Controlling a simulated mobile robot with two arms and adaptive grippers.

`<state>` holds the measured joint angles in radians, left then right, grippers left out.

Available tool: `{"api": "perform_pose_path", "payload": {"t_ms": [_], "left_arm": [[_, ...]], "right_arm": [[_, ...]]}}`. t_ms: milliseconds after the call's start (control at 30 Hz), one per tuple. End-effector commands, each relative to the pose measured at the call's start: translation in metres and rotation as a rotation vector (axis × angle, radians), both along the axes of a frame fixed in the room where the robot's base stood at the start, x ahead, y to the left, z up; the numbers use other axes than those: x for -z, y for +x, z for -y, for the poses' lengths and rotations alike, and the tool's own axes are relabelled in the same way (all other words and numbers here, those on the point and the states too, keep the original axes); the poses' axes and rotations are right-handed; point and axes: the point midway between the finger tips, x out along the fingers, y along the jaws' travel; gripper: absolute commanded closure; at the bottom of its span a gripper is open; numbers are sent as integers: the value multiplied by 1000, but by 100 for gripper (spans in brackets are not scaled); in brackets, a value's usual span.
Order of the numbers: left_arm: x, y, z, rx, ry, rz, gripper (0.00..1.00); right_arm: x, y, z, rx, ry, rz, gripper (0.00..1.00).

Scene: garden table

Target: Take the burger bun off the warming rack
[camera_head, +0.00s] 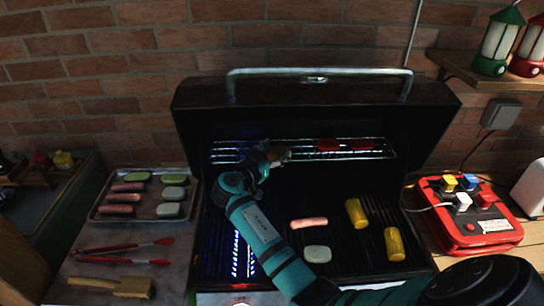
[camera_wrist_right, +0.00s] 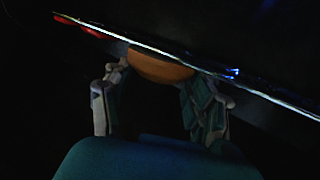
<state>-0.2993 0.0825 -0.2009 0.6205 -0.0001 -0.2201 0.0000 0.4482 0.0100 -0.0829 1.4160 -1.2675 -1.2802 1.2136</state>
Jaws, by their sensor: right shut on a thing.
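The burger bun (camera_wrist_right: 160,66) is brown and rounded, and shows between the two fingers of my right gripper (camera_wrist_right: 160,88) in the right wrist view. In the head view the right gripper (camera_head: 263,163) reaches into the open grill at the warming rack (camera_head: 222,152), shut on the bun (camera_head: 279,154). The bun is at the rack's front edge; I cannot tell whether it still touches the wires. The rack's bright front rail (camera_wrist_right: 255,86) runs across the dark wrist view. My left gripper is not in view.
Two red pieces (camera_head: 345,145) lie on the rack to the right. Below, the grate holds a sausage (camera_head: 309,223), a pale patty (camera_head: 317,254) and two corn pieces (camera_head: 394,244). The raised lid (camera_head: 310,100) stands behind. A food tray (camera_head: 103,211) and tongs (camera_head: 125,247) are at left.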

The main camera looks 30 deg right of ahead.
Motion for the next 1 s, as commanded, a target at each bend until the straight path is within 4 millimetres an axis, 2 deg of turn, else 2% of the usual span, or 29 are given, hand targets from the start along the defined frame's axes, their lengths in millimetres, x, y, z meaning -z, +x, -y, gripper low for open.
{"api": "perform_pose_path", "payload": {"t_ms": [367, 400, 600, 867, 1000], "left_arm": [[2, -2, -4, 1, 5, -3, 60], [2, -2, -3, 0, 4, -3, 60], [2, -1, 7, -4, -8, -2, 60], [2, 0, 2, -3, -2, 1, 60], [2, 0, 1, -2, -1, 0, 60]], "right_arm": [[0, 0, 3, 0, 1, 0, 73], [0, 0, 3, 0, 1, 0, 40], [0, 1, 3, 0, 1, 0, 16], [0, 1, 2, -1, 0, 1, 16], [-2, -4, -9, -3, 2, 2, 16]]}}
